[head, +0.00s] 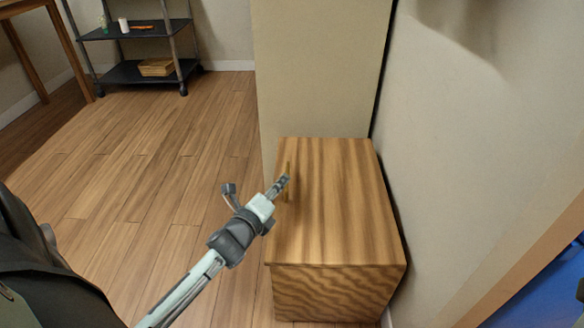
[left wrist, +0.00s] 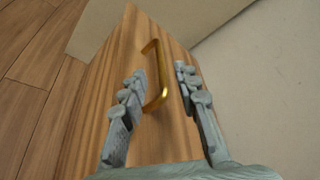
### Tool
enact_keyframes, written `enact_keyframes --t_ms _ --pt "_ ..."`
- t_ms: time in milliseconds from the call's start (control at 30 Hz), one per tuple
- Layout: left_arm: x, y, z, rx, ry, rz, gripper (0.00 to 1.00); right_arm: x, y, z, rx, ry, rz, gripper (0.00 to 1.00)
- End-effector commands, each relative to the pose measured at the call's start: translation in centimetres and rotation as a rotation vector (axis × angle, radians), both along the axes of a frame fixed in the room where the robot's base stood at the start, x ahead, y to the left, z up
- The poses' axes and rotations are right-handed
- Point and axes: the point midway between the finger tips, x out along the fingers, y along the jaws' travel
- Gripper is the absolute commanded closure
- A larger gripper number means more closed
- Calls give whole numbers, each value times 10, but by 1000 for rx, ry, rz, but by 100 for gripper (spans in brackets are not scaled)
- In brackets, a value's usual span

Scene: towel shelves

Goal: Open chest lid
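The wooden chest (head: 345,215) stands on the floor against the wall, with its striped lid shut. A brass handle (head: 288,184) sits at the lid's left edge; it shows larger in the left wrist view (left wrist: 160,88). My left gripper (head: 282,182) is at the handle. In the left wrist view my left gripper (left wrist: 158,82) is open, with one finger on each side of the handle. The bar lies nearer the left finger; I cannot tell whether they touch. My right gripper is not in view.
A wall (head: 470,130) runs close along the chest's right side, and a beige panel (head: 315,70) stands behind it. A dark shelf cart (head: 140,75) with small items is at the back left. The wooden floor (head: 150,170) left of the chest is clear.

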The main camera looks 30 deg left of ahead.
Motion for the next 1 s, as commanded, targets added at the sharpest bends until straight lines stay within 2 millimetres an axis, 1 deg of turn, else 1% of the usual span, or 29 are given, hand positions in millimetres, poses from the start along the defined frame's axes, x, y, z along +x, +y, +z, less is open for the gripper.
enact_keyframes --t_ms 100,300,400,567,767,867,1000 --pt "19 4 -4 1 -4 0 69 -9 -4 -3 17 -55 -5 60" --pt "49 10 -11 1 -3 1 69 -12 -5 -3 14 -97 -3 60" --pt "59 12 -13 1 -2 0 69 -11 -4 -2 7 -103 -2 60" --pt "66 14 -14 0 -1 0 69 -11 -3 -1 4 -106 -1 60" --pt "66 14 -14 0 -1 -1 69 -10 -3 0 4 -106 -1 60" --pt "66 14 -14 0 -1 -1 79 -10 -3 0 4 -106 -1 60" --pt "66 14 -14 0 -1 -1 96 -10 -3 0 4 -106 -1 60"
